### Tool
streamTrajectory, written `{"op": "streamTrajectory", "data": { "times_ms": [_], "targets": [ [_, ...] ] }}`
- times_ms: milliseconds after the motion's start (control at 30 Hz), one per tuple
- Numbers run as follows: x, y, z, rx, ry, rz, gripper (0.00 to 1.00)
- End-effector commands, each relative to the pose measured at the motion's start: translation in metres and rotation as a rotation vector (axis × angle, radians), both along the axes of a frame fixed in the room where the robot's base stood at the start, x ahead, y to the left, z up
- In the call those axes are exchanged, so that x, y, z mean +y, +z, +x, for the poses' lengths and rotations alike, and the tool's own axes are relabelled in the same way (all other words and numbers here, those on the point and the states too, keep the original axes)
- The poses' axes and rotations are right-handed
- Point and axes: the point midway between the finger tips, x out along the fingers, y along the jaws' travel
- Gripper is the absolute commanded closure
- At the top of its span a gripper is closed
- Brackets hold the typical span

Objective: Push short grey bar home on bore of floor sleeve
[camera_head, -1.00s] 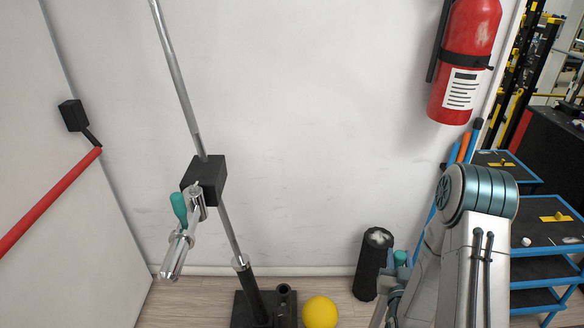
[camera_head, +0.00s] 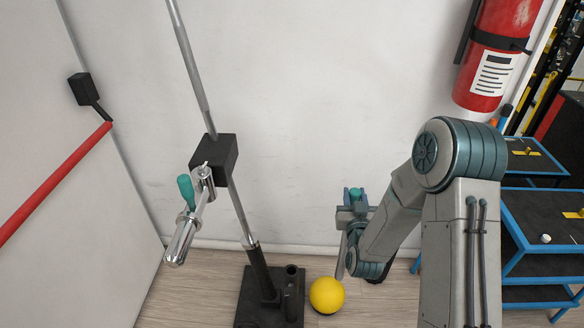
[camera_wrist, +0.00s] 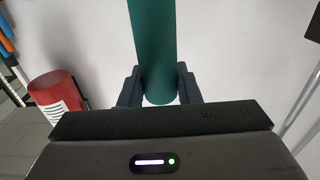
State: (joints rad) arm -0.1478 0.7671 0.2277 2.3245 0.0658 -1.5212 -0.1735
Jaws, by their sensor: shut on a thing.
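My gripper (camera_head: 353,208) is shut on the teal grip (camera_head: 355,192) of a bar. A short grey bar (camera_head: 341,258) hangs below the gripper, near upright; my arm partly covers it. In the wrist view the teal grip (camera_wrist: 155,45) sits between both fingers (camera_wrist: 158,88), and the grey part is out of sight. The floor sleeve looks to be the short dark upright tube (camera_head: 291,275) on the black base plate (camera_head: 268,308). Its open top faces up. The bar is right of this tube and apart from it.
A yellow ball (camera_head: 326,295) is between the base plate and my arm. A long chrome pole (camera_head: 195,75) leans up from the plate, carrying a black block (camera_head: 213,158) and a crank with teal handle (camera_head: 186,192). A blue-framed cart (camera_head: 545,215) stands right; a fire extinguisher (camera_head: 495,55) hangs above.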

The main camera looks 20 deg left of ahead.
Motion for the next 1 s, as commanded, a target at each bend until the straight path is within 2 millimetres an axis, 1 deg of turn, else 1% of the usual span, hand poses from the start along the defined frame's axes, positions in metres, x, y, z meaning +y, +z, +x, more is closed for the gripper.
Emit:
{"op": "streamTrajectory", "data": {
  "times_ms": [33, 100, 200, 300, 400, 500, 600, 700, 1000],
  "targets": [
    [0.024, 0.013, 0.001, -0.008, 0.033, 0.005, 1.0],
    [0.051, 0.023, 0.0, -0.007, 0.071, 0.005, 1.0],
    [0.085, 0.037, -0.003, -0.005, 0.118, 0.007, 1.0],
    [0.114, 0.049, -0.007, -0.003, 0.159, 0.008, 1.0],
    [0.137, 0.058, -0.012, 0.0, 0.192, 0.01, 1.0],
    [0.156, 0.066, -0.017, 0.002, 0.219, 0.011, 1.0],
    [0.167, 0.071, -0.021, 0.003, 0.236, 0.011, 1.0],
    [0.174, 0.074, -0.023, 0.004, 0.246, 0.011, 1.0],
    [0.175, 0.074, -0.024, 0.004, 0.248, 0.012, 1.0]
  ]
}}
